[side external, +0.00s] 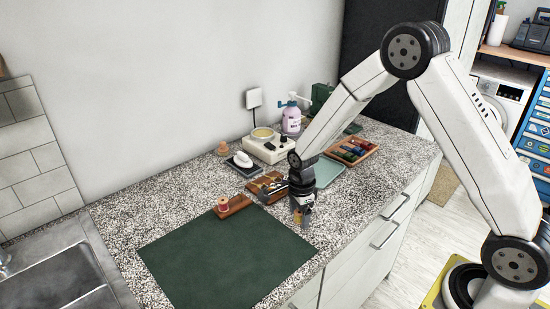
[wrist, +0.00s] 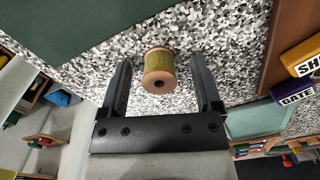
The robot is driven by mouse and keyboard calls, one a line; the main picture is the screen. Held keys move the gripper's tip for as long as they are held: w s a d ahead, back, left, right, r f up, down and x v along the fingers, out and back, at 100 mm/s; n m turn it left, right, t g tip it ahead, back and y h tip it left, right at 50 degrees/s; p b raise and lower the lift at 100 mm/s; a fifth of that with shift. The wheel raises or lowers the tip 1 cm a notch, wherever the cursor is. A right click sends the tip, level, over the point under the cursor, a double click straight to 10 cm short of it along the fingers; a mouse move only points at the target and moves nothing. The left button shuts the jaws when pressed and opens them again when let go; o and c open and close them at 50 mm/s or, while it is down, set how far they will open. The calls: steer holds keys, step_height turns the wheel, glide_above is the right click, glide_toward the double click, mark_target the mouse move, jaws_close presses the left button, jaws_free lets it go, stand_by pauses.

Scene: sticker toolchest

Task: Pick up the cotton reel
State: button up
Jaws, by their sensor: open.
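A cotton reel (wrist: 159,68) with yellow-green thread and pale wooden ends shows in the wrist view, one holed end facing the camera. It sits between the two open fingers of my gripper (wrist: 160,84), with a gap on each side. In the side view my gripper (side external: 301,213) is low over the speckled worktop, just right of the green mat (side external: 225,262), and largely hides the reel. Another reel, with red thread (side external: 223,204), stands on a wooden holder (side external: 238,208) at the mat's back edge.
Behind stand a wooden tray of coloured items (side external: 352,150), a cream device with a round top (side external: 266,146), a white iron-shaped object (side external: 242,160) and a purple bottle (side external: 291,118). A sink (side external: 65,280) is at the left. The worktop's front edge is close to my gripper.

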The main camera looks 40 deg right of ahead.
jaws_close()
stand_by(0.3)
steer(key=shift+r, duration=0.2)
steer(key=shift+r, duration=0.5)
steer(key=s+r, duration=1.1)
steer(key=s, duration=0.3)
steer(key=shift+a+r, duration=0.2)
steer(key=shift+r, duration=0.1)
